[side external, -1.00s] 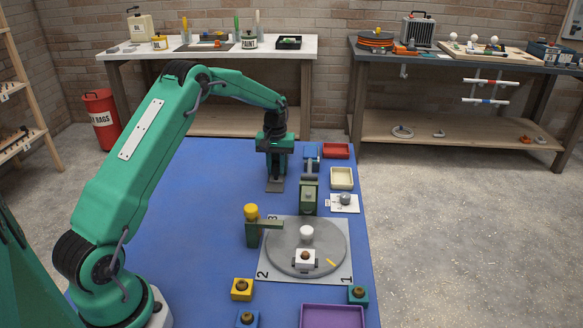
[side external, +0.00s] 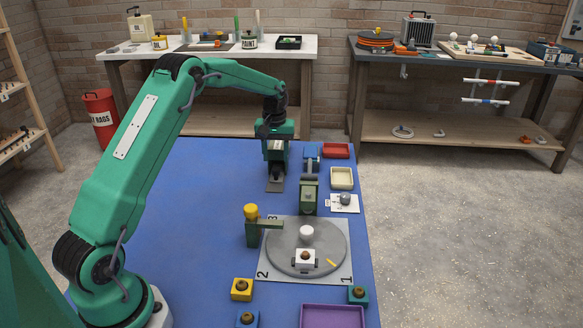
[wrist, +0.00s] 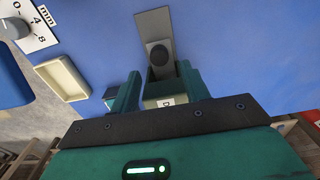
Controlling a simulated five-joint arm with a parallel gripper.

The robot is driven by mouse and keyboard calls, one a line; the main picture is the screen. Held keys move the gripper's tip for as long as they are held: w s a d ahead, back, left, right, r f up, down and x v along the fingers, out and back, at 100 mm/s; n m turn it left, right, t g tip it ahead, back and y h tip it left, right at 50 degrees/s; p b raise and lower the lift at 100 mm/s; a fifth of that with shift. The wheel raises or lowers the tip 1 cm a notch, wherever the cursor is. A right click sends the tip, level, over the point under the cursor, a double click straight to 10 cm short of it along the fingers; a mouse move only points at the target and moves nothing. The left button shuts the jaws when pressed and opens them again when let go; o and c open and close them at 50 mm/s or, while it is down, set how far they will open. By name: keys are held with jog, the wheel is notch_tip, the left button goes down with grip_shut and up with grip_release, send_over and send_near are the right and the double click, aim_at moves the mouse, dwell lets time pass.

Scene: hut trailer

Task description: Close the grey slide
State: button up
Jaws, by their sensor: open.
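The grey slide (wrist: 155,25) is a flat grey strip with a round dark knob (wrist: 160,56) on a raised grey block. In the wrist view it sticks out from a small green housing (wrist: 165,88) that bears a partly hidden white label. The slide's flat end (side external: 275,186) shows below my gripper in the side external view. My gripper (wrist: 160,76) is open, with its two green fingers on either side of the housing and just short of the knob. I cannot tell whether the fingers touch the housing. In the side external view my gripper (side external: 276,176) hides most of the housing.
A grey turntable (side external: 325,262) lies nearer the camera. The blue mat (side external: 200,220) is clear on the left.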

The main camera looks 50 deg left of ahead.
aim_at(276, 168)
jog(key=shift+r, duration=1.9)
jog(key=s+d+r+m+t, duration=0.3)
jog(key=s+d+r+m, duration=0.1)
jog(key=s+d+r, duration=1)
jog(key=s+d+m+t, duration=0.1)
jog(key=s+d+m, duration=0.1)
jog(key=s, duration=0.7)
jog(key=s+d+m+t, duration=0.1)
jog(key=s+d+m, duration=0.2)
jog(key=s, duration=0.6)
jog(key=shift+d+f+t, duration=0.25)
jog(key=shift+d+t, duration=0.05)
jog(key=shift+d, duration=0.75)
